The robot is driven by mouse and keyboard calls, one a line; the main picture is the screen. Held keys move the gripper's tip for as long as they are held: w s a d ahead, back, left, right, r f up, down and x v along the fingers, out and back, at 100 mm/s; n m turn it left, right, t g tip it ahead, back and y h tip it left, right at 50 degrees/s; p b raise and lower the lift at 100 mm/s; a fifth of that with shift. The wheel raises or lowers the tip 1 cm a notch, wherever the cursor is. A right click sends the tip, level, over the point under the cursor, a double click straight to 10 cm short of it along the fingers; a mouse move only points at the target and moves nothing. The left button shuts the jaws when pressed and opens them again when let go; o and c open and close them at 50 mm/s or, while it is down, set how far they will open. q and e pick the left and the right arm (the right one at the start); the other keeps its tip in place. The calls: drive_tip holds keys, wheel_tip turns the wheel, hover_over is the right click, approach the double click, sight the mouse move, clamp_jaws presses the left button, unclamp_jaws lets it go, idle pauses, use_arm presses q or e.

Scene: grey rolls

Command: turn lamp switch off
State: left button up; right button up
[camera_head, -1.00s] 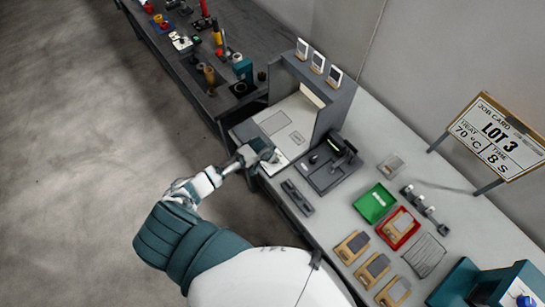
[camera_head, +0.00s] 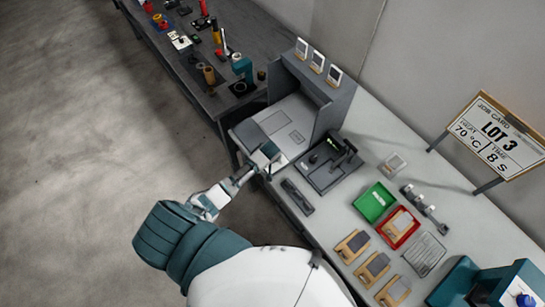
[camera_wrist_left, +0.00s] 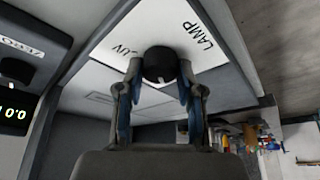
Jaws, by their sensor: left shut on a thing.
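The lamp switch is a dark round knob (camera_wrist_left: 160,60) on a white panel (camera_wrist_left: 108,48) marked LAMP and UV in the left wrist view. My left gripper (camera_wrist_left: 158,82) is shut on the knob, one finger on each side. A small pale mark shows at the knob's near edge; its exact direction is hard to tell. In the head view my left gripper (camera_head: 263,160) is at the front edge of the grey booth (camera_head: 338,103), and it hides the knob. The booth's inside looks dim. My right gripper is not in view.
A green tray (camera_head: 374,203), a red tray (camera_head: 413,232) and several blocks lie further right. A job card (camera_head: 495,137) stands behind. Another bench (camera_head: 219,98) holds tools.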

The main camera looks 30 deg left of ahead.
use_arm(q)
drive_tip(key=shift+s+f, duration=0.15)
drive_tip(key=o, duration=1.2)
drive_tip(key=shift+c, duration=0.2)
drive_tip(key=shift+r, duration=0.25)
drive_tip(key=v, duration=1.1)
drive_tip(key=shift+r, duration=0.25)
